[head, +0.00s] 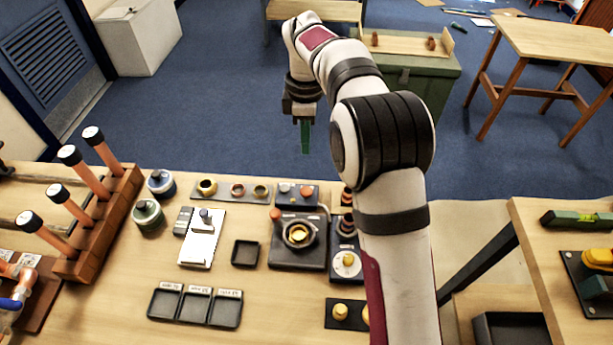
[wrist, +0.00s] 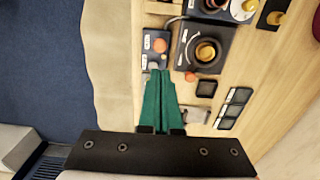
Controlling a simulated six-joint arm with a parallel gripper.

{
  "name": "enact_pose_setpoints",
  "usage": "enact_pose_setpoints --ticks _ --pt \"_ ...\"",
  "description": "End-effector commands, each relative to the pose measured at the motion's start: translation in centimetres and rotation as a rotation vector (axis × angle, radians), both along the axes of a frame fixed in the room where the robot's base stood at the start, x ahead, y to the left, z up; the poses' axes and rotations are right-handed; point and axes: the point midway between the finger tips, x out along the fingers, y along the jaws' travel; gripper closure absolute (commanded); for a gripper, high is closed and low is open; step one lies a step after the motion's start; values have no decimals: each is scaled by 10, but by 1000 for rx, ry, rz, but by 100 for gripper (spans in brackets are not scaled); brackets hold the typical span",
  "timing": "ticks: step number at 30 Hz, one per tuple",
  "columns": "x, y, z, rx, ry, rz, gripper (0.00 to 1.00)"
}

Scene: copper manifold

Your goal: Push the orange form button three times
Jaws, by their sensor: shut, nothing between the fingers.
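An orange round button (head: 306,191) sits on a small dark box (head: 293,201) at the back edge of the table, beside a grey button (head: 284,187). In the wrist view the orange button (wrist: 159,45) shows on the same box, just beyond the fingertips, with white labels too small to read. My gripper (head: 306,151) has green fingers pointing down; it hangs above and behind the table's back edge, apart from the button. In the wrist view my gripper (wrist: 160,72) is shut and empty, its fingers together. The fingertips overlap the near end of the box in that view.
A wooden rack (head: 120,205) is far left.

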Motion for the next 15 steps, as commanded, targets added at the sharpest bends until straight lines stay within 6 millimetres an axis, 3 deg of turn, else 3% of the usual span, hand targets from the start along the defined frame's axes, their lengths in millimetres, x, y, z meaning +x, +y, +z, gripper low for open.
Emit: enact_pose_setpoints --ticks 5,15 --pt "0 -1 -13 -2 3 -1 100" --pt "-1 -1 -86 -1 4 -3 100"
